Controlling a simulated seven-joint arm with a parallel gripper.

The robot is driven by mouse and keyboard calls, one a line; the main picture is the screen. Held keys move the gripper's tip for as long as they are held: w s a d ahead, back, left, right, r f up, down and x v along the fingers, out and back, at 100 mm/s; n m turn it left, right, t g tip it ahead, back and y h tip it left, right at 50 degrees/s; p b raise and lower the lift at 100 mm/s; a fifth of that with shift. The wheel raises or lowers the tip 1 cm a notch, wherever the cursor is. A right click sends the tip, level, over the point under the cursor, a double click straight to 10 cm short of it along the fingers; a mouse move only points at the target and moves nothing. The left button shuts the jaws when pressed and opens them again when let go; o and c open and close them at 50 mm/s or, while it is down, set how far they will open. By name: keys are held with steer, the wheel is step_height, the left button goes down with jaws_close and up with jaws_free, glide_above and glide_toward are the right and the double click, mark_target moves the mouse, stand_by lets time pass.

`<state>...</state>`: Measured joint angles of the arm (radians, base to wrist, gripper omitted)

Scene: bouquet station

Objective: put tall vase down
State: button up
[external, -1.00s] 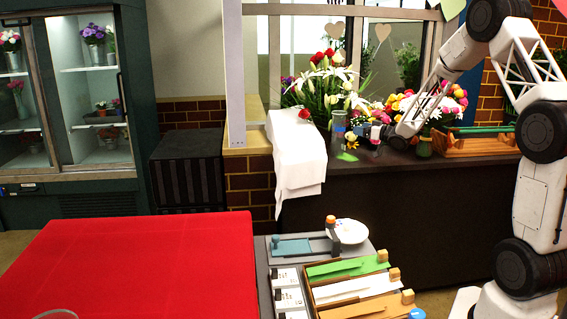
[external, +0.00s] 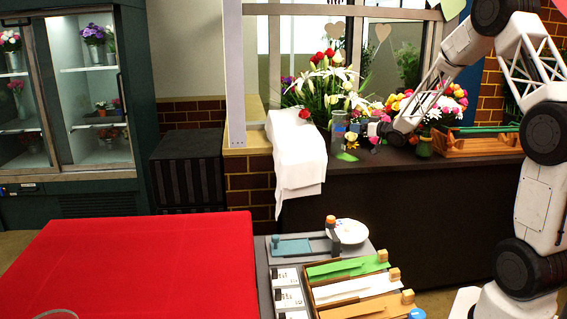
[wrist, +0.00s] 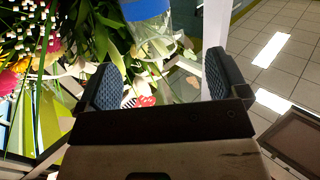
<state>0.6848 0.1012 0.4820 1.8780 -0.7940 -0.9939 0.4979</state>
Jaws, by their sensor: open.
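The tall vase (external: 338,128) is clear glass with a blue band. It looks upright on the dark counter (external: 420,162), near the draped white cloth. My gripper (external: 364,131) is just to its right, at about its height. In the wrist view the vase (wrist: 150,28) shows at the top, with its blue band and clear glass beyond the fingertips. My gripper (wrist: 163,80) is open there, with its two textured pads wide apart and nothing held between them. The vase's full base is hard to make out.
White lilies and red roses (external: 325,88) stand close behind the vase. More flowers (external: 440,100) and a wooden tray (external: 480,144) are to the right. A white cloth (external: 297,155) hangs over the counter's left end. The red table (external: 130,265) is largely clear.

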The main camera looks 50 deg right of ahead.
steer(key=s+a+r+g+h, duration=0.1)
steer(key=s+a+r+g, duration=0.2)
steer(key=a, duration=0.5)
steer(key=s+a+r+m+g+h, duration=0.1)
steer(key=s+a+r+g, duration=0.1)
steer(key=s+a+r, duration=0.35)
steer(key=s+a+r+g+h, duration=0.1)
steer(key=s+a+g, duration=0.1)
steer(key=a, duration=0.7)
steer(key=s+a+g+y, duration=0.1)
steer(key=s+a+g, duration=0.1)
steer(key=s+a, duration=0.5)
steer(key=s+a+n+g+y, duration=0.1)
steer(key=s+a+g, duration=0.2)
steer(key=s+a, duration=0.4)
steer(key=s+a+g+y, duration=0.1)
steer(key=s+a, duration=0.6)
steer(key=s, duration=1)
steer(key=shift+a+f+n+g+y, duration=0.3)
steer(key=shift+f+g, duration=0.05)
steer(key=shift+g, duration=0.55)
